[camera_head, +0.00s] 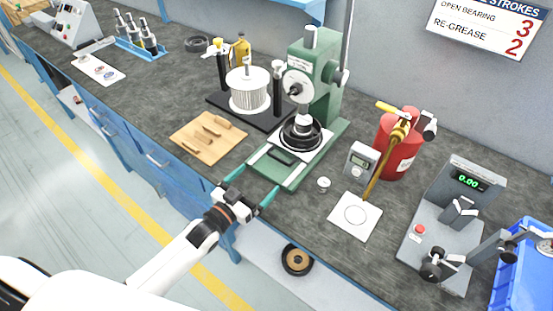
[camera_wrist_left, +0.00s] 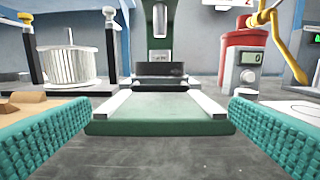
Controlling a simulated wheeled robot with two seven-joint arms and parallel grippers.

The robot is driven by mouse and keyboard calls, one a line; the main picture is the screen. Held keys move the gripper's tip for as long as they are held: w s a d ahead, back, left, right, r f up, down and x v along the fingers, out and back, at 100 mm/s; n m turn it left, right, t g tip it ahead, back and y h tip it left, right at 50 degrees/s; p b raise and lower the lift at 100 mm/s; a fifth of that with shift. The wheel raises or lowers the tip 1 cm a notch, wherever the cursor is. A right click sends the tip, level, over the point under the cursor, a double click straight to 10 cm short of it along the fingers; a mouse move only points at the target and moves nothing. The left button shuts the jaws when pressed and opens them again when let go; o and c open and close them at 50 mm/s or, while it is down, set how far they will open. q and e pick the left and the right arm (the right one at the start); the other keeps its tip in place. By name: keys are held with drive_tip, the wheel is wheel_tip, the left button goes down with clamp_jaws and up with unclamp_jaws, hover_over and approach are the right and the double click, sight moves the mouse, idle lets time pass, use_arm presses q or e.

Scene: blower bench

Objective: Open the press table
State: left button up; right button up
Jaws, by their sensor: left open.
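The green press (camera_head: 318,75) stands on the bench in the head view. Its white sliding table (camera_head: 314,142) sits under the ram with a black round part (camera_head: 301,132) on it. A dark handle (camera_head: 281,156) faces the front, between two light rails on the green base (camera_head: 291,180). In the left wrist view the handle (camera_wrist_left: 160,84) is straight ahead, beyond the green base (camera_wrist_left: 160,108). My left gripper (camera_head: 250,190) is open and empty at the front end of the base, its teal fingers spread to either side. My right gripper is in neither view.
A wooden board with sticks (camera_head: 208,137) lies left of the press, and a white coil on a black stand (camera_head: 249,90) is behind it. A small grey meter (camera_head: 361,160), a red canister (camera_head: 398,145) and a white pad (camera_head: 355,215) are on the right.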

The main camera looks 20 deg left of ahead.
sight(277, 160)
use_arm(q)
drive_tip(key=x, duration=0.4)
drive_tip(key=shift+r, duration=0.1)
drive_tip(key=x, duration=0.4)
drive_tip(key=shift+p, duration=0.35)
drive_tip(key=shift+w+d, duration=0.1)
drive_tip(key=shift+w, duration=0.15)
drive_tip(key=shift+w+d, duration=0.1)
drive_tip(key=shift+w, duration=0.1)
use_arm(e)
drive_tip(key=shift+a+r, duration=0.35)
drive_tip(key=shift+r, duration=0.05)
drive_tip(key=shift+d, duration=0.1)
